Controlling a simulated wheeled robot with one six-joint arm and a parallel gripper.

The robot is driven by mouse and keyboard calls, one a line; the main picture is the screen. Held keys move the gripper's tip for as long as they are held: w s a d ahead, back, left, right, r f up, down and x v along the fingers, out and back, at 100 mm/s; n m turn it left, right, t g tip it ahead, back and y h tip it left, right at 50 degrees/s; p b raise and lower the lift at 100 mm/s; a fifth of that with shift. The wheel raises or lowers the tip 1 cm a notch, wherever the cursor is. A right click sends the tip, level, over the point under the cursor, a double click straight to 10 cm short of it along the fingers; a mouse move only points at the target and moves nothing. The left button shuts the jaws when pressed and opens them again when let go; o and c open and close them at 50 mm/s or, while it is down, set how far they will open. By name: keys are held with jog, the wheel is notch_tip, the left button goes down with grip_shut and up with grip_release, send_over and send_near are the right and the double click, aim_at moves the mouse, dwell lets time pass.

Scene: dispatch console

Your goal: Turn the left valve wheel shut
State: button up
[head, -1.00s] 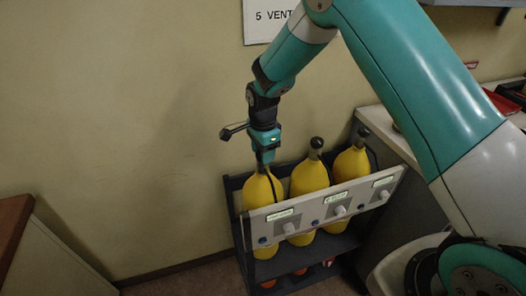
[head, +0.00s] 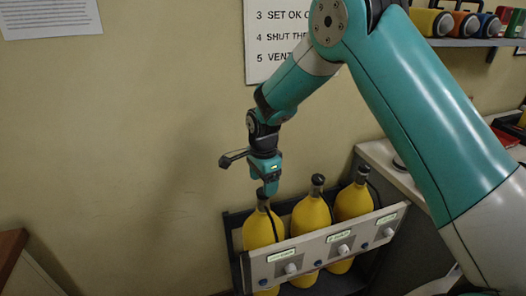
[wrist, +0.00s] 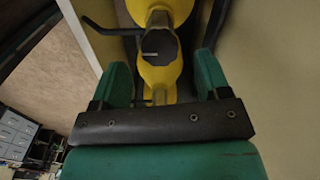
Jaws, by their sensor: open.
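Three yellow cylinders stand in a dark rack, each with a dark valve on top. The left cylinder (head: 258,232) has its valve wheel (head: 263,203) right under my gripper (head: 268,188), which points down and hides part of it. In the wrist view my gripper (wrist: 162,80) is open, with one green finger on each side. A dark, many-sided wheel face (wrist: 160,49) shows against yellow between and beyond the fingertips. I cannot tell whether the fingers touch the wheel.
The middle cylinder (head: 310,216) and right cylinder (head: 353,203) stand close on the right. A pale panel (head: 330,247) with knobs and small labels crosses the rack front. A wall lies behind, with a numbered instruction sign (head: 270,45). A shelf (head: 470,42) with canisters is at upper right.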

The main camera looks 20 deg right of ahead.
notch_tip(320, 180, up, 14)
jog(key=b, duration=0.2)
jog(key=shift+r, duration=0.25)
jog(key=s+a+r+n+y, duration=0.1)
jog(key=s+a+n+y, duration=0.1)
jog(key=s+n, duration=0.9)
jog(key=s+a+r+n+y, duration=0.2)
jog(key=s+n, duration=1)
jog(key=s, duration=0.8)
jog(key=shift+a, duration=0.3)
